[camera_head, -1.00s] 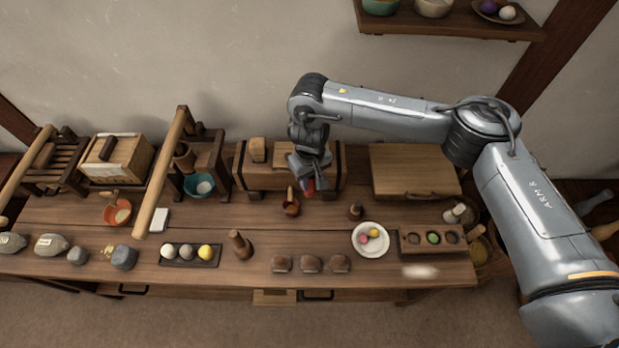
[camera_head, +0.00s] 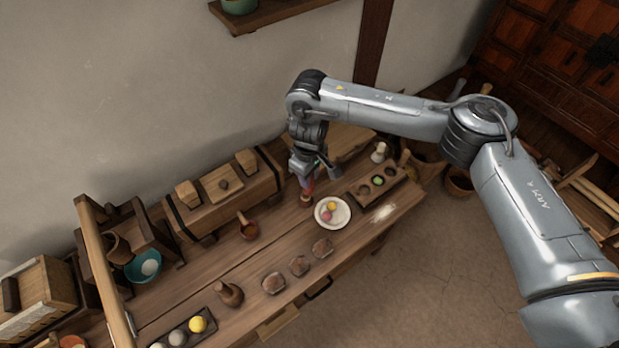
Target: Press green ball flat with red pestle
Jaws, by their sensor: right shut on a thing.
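My right gripper (camera_head: 306,168) points down over the table and is shut on the red pestle (camera_head: 308,187), of which only a small reddish part shows below the fingers. The green ball (camera_head: 378,180) sits in the middle hollow of a dark wooden block (camera_head: 360,197) at the right end of the table. The gripper and pestle are to the left of the block, apart from it. A small brown wooden knob (camera_head: 306,201) shows just under the pestle; I cannot tell whether they touch. My left gripper is out of view.
A white plate (camera_head: 344,220) with a pink and a yellow ball lies between the gripper and the block's front side. A pale bottle (camera_head: 379,152) stands behind the block. A pale powder patch (camera_head: 383,213) lies near the edge.

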